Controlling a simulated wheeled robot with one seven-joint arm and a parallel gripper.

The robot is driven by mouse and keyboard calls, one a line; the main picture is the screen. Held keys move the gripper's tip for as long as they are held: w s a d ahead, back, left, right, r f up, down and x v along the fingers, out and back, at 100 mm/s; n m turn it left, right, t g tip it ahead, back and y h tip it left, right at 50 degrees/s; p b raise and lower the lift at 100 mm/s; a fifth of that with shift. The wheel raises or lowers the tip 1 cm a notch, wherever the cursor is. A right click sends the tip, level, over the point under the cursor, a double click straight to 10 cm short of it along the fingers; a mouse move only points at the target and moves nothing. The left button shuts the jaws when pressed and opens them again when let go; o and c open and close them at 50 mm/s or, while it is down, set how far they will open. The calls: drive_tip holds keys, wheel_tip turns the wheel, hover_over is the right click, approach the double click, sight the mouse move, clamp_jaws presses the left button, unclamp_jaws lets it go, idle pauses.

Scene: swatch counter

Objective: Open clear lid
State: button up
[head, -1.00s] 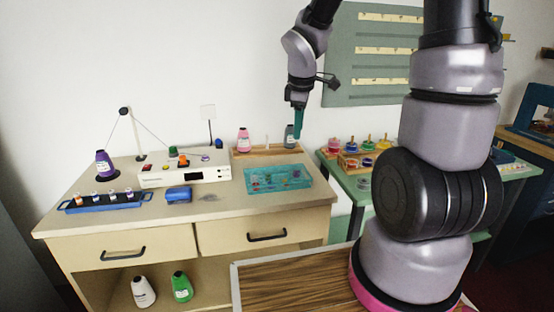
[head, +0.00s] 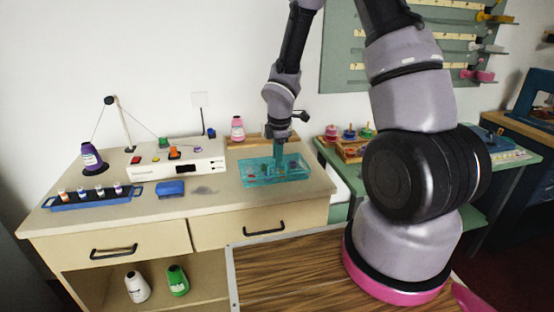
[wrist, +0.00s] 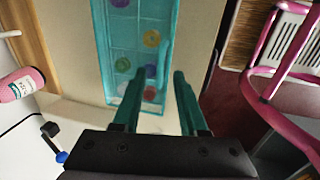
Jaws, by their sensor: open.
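The clear lid (head: 262,165) is the teal see-through top of a shallow box on the right part of the counter. It looks shut, and coloured round pieces show through it. In the wrist view the clear lid (wrist: 110,55) lies beyond my fingers, with a raised teal bar along one side. My gripper (head: 277,160) points down over the box in the head view. In the wrist view my gripper (wrist: 155,95) is open, its two teal fingers apart with nothing held between them. I cannot tell whether a fingertip touches the lid.
A pink bottle (head: 237,130) stands behind the box on a wooden rack (head: 245,142). A white device (head: 175,163) and a blue block (head: 170,188) are to the left. A blue vial tray (head: 92,198) is further left. The counter front (head: 270,200) before the box is clear.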

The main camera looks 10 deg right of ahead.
drive_tip(key=shift+w+f, duration=0.1)
drive_tip(key=shift+f, duration=0.55)
clamp_jaws()
idle(1.0)
